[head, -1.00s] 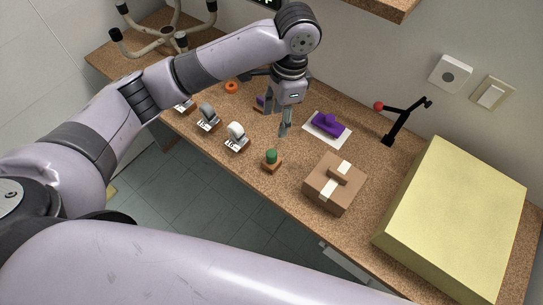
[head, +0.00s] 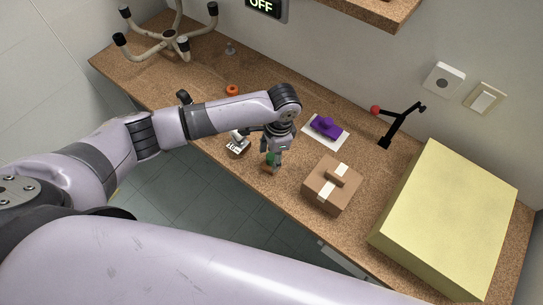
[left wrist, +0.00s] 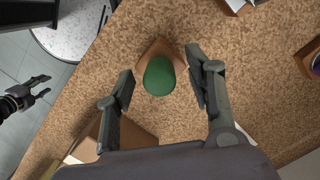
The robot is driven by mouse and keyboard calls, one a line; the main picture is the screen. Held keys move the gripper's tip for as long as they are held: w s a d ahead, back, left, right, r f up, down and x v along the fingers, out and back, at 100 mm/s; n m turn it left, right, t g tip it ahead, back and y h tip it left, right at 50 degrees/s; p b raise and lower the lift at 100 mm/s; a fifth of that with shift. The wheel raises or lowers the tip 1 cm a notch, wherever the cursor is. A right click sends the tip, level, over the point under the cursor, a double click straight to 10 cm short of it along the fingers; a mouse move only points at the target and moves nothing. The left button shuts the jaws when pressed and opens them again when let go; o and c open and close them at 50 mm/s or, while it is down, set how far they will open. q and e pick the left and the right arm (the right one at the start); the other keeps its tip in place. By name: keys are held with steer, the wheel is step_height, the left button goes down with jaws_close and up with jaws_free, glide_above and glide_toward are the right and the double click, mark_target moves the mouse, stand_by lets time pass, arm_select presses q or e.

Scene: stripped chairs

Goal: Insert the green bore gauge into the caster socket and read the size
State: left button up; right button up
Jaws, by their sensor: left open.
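The green bore gauge (left wrist: 159,76) stands upright in a small wooden block (left wrist: 172,50). It is partly hidden behind my fingers in the head view (head: 269,158). My left gripper (left wrist: 160,75) is open, with one finger on each side of the gauge. It also shows low over the block in the head view (head: 272,164). The upturned chair base (head: 169,36) with black-tipped legs stands at the far left of the bench; I cannot make out its caster socket. A gripper that looks like my right one (left wrist: 41,88) is over the floor, its fingers apart.
A brown box (head: 321,195) with pale tape stands right of the gripper, and a large yellow block (head: 448,222) beyond. A purple piece (head: 327,127) lies on white paper. A labelled caster (head: 237,143), an orange ring (head: 232,90) and a black stand (head: 397,127) are nearby.

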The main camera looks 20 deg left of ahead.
arm_select(q)
steer(key=shift+f, duration=0.45)
steer(key=shift+c, duration=0.3)
jaws_close()
